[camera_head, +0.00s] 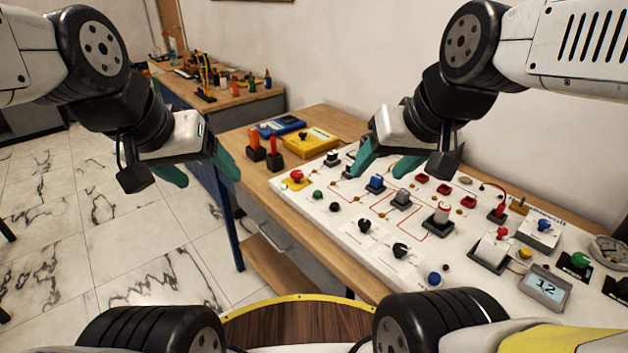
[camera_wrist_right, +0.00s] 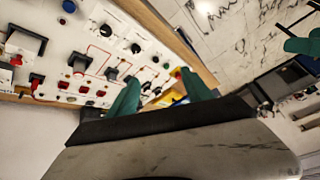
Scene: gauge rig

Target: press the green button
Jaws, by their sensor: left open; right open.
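The green button (camera_head: 317,194) is a small round cap on the white panel (camera_head: 297,209), near its left end. It stands between a red button on a yellow base (camera_head: 296,176) and a small black button (camera_head: 334,207). My right gripper (camera_head: 386,167) is open and empty above the panel, right of and behind the green button in the head view. Its two green fingers also show in the right wrist view (camera_wrist_right: 162,88), with the panel beyond them. My left gripper (camera_head: 203,170) is open and empty, left of the table and clear of the panel.
Black knobs (camera_head: 364,226), a blue button (camera_head: 434,278), switches and a display (camera_head: 545,287) crowd the panel. A yellow box (camera_head: 311,142) and red and orange upright handles (camera_head: 254,140) stand at the table's left end. Another workbench (camera_head: 245,101) is behind. Open floor lies left.

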